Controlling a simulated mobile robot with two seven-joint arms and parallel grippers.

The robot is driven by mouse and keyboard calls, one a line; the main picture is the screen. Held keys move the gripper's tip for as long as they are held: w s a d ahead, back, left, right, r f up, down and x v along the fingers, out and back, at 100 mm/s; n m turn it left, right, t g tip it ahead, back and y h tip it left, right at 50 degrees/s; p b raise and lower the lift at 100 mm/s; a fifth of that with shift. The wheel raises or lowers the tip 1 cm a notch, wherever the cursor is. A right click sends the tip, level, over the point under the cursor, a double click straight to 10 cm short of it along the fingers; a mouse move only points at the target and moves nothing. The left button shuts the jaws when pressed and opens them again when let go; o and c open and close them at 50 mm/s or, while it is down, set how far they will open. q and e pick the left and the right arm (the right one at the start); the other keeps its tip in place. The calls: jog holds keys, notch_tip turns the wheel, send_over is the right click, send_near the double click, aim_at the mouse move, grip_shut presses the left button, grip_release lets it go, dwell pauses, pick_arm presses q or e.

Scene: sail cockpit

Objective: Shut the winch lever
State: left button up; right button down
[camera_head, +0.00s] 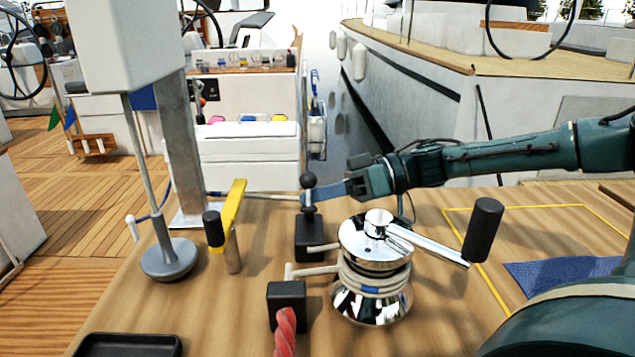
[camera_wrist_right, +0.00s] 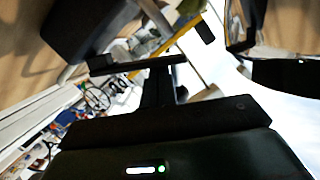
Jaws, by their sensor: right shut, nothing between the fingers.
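A chrome winch (camera_head: 376,270) with rope around its drum stands on the wooden deck. Its crank arm reaches right to a black grip (camera_head: 483,230). Behind and left of the winch, a black block (camera_head: 309,236) carries an upright lever with a dark ball knob (camera_head: 309,180). I cannot tell which of these the task calls the winch lever. My right gripper (camera_head: 318,194) is shut and empty, reaching in from the right right beside the ball-knob lever; whether it touches is unclear. Its dark fingers show in the wrist view (camera_wrist_right: 160,85). My left gripper is out of view.
A yellow handle with a black grip (camera_head: 236,205) stands left of the lever and also shows in the wrist view (camera_wrist_right: 180,38). A second black block (camera_head: 287,305) with red rope is in front. A grey-based post (camera_head: 170,258) stands left.

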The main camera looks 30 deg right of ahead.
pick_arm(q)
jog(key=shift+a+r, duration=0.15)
pick_arm(e)
jog(key=shift+s+a+f, duration=0.15)
jog(key=shift+s+f, duration=0.05)
jog(key=shift+s, duration=0.05)
jog(key=shift+s+f, duration=0.1)
dwell(0.4)
